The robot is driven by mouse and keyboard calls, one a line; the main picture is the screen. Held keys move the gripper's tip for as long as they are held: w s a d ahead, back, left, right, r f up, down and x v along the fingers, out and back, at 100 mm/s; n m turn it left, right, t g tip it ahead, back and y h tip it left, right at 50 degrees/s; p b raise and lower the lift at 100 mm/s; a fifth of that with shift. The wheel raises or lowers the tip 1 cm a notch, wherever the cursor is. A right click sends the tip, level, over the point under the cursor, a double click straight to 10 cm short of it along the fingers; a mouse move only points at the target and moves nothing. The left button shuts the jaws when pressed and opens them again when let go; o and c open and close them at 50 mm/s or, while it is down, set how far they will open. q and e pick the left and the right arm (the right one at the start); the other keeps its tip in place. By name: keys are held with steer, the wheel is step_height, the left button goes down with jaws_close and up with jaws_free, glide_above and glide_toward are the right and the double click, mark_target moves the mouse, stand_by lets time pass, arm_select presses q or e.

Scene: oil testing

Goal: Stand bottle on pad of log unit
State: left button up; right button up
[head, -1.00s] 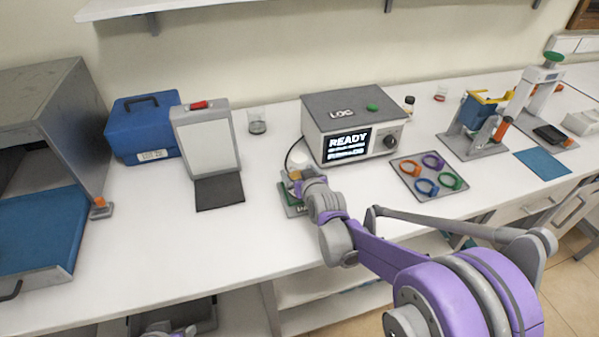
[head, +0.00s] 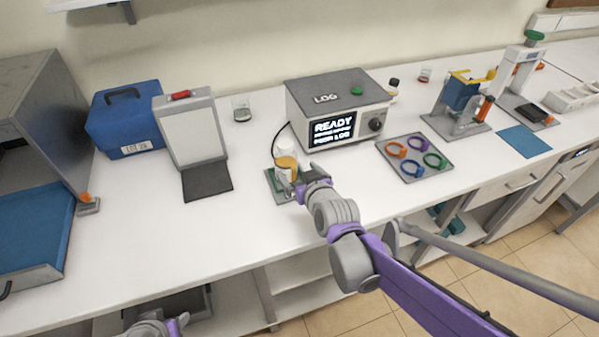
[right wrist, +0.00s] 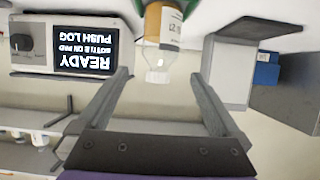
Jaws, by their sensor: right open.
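The bottle (head: 286,166), with amber contents, a pale label and a whitish top, stands upright on the green-topped pad (head: 275,190) in front of the grey log unit (head: 338,112). The unit's screen reads READY. My right gripper (head: 306,180) is just right of the bottle, on the near side. In the right wrist view, which is upside down, my open fingers (right wrist: 160,76) point towards the bottle (right wrist: 164,28), with its top in the gap between them and no finger touching it. My left gripper (head: 165,328) shows only partly at the bottom edge.
A black mat (head: 207,181) and a framed white panel (head: 190,133) stand to the left, near a blue case (head: 125,125). A tray of coloured rings (head: 415,160) lies right of the unit. The counter between mat and pad is clear.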

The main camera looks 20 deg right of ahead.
steer(key=s+f+g, duration=0.4)
steer(key=s, duration=0.8)
steer(key=s+f+g, duration=0.4)
steer(key=s, duration=0.8)
